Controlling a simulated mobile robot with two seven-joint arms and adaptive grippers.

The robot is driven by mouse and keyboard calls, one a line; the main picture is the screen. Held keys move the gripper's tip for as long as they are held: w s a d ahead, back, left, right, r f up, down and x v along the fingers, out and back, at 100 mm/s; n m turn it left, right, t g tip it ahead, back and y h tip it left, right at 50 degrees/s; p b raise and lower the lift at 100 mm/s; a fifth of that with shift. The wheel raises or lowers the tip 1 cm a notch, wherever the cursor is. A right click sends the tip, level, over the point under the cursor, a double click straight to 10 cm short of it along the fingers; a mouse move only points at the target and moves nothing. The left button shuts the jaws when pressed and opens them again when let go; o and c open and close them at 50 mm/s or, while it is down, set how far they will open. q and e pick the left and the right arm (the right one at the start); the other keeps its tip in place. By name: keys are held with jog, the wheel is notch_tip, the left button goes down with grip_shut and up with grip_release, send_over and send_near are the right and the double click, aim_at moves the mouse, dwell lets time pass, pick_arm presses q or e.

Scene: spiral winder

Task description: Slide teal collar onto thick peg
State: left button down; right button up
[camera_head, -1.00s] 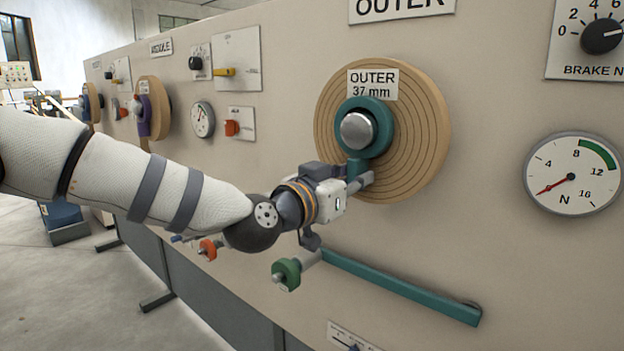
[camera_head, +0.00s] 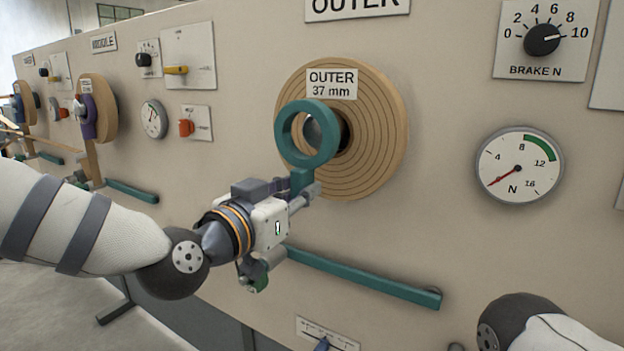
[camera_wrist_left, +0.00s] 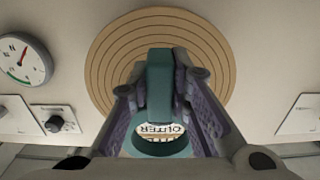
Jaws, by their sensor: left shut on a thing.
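The teal collar (camera_head: 284,136) is an upright ring with a short tab at its bottom. My left gripper (camera_head: 304,192) is shut on that tab and holds the ring out in front of the wooden disc. The thick peg (camera_head: 319,132) is metallic and sticks out of the disc's middle. It shows through the collar's hole, off-centre to the right, and its dark side shows past the ring's right edge. The collar looks to be in front of the peg. In the left wrist view the tab (camera_wrist_left: 160,85) sits between both fingers. My right gripper is out of view.
The wooden disc (camera_head: 380,125) bears an OUTER 37 mm label (camera_head: 331,84). A teal bar (camera_head: 365,279) runs below it on the beige panel. A force gauge (camera_head: 519,167) and brake dial (camera_head: 542,40) are to the right. My right arm shows at lower right.

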pick_arm(q)
jog(key=v, duration=0.4)
jog(key=shift+r+p, duration=0.2)
jog(key=shift+p, duration=0.1)
jog(key=p+v, duration=0.2)
jog(key=v, duration=0.5)
jog(key=shift+r+p, duration=0.35)
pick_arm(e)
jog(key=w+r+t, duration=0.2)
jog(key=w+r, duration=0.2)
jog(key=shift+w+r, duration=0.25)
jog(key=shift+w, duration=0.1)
